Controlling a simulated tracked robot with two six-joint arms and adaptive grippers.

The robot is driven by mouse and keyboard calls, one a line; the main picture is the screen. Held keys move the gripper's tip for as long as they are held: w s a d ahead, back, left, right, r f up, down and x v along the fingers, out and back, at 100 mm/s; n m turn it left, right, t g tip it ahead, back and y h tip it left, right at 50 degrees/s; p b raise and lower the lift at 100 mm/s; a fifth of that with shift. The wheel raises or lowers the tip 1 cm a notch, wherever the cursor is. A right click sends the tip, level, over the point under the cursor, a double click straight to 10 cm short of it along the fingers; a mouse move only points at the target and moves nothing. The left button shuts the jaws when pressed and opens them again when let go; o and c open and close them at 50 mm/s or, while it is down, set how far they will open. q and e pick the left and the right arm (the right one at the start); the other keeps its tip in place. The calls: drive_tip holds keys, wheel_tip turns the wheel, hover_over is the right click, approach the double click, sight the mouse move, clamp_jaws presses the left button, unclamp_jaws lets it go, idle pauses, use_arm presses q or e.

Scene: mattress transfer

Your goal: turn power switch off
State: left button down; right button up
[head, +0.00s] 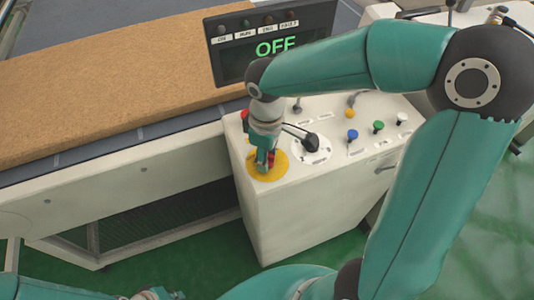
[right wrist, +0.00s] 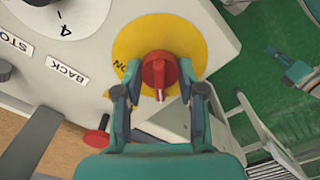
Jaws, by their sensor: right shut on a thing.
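The power switch is a red rotary knob (right wrist: 159,73) on a round yellow plate (right wrist: 190,38) at the near left corner of the white control panel. The plate also shows in the head view (head: 281,163). My right gripper (head: 266,164) reaches down onto the knob. In the right wrist view its fingers (right wrist: 158,88) are shut on the knob, one on each side. A partly hidden ON label lies left of the knob. The display (head: 275,45) reads OFF in green. My left gripper (head: 152,294) is partly cut off at the bottom edge; its jaws are unclear.
The panel also carries a black knob (head: 310,142) and blue (head: 352,134), green (head: 378,126) and white (head: 401,118) buttons. A red button (head: 245,114) sits by the panel's left edge. A brown mattress (head: 100,85) lies on the conveyor at left. Green floor is open in front.

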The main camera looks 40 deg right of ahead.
drive_tip(key=shift+w+r, duration=0.1)
idle(0.3)
drive_tip(key=o, duration=1.1)
drive_tip(key=shift+o, duration=0.2)
wheel_tip(320, 180, up, 12)
